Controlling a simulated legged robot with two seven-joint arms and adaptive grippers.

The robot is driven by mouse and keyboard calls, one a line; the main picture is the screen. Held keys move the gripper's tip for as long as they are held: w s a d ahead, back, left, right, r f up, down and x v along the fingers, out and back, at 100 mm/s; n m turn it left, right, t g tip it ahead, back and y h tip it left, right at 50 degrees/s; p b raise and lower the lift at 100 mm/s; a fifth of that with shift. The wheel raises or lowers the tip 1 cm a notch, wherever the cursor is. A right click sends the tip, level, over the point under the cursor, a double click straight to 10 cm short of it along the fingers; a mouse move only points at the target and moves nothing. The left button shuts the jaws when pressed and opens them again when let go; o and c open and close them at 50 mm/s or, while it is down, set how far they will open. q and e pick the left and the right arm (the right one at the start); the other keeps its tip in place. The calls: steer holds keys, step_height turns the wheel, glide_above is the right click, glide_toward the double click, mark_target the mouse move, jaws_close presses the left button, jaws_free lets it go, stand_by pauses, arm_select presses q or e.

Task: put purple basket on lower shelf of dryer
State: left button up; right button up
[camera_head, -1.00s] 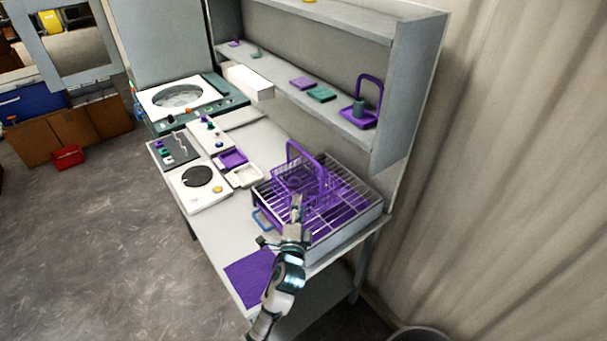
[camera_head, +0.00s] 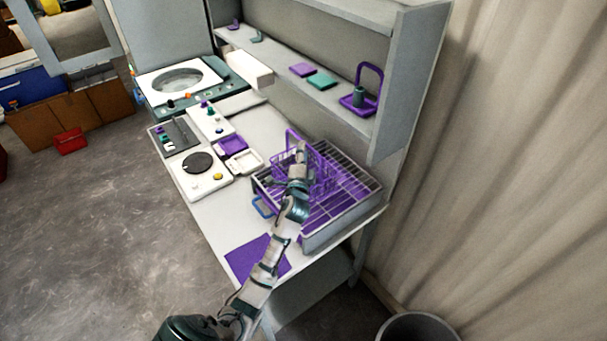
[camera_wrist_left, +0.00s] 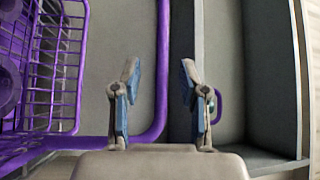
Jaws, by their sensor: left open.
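The purple basket (camera_head: 322,170), a wire basket with a tall handle, stands on the wire rack of a grey open-topped box (camera_head: 345,222), likely the dryer. Its wire side also shows at the left of the left wrist view (camera_wrist_left: 57,62). My left gripper (camera_head: 301,152) is over the basket by its handle and hides part of it. In the left wrist view the gripper (camera_wrist_left: 160,78) is open. A purple bar, seemingly the handle, runs between the fingers in the picture; contact cannot be told. Purple shows under the rack. My right gripper is out of view.
A purple mat (camera_head: 247,257) lies at the table's front. A blue handle (camera_head: 262,206) is on the box's left side. White panels and small trays (camera_head: 243,162) stand to the left. A shelf above holds a purple handled tray (camera_head: 361,104).

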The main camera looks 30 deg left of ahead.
arm_select(q)
steer(key=x, duration=0.4)
steer(key=shift+r+p, duration=0.1)
steer(key=shift+p, duration=0.25)
steer(key=shift+w+a, duration=0.15)
steer(key=shift+a, duration=0.15)
steer(key=c, duration=0.7)
jaws_close()
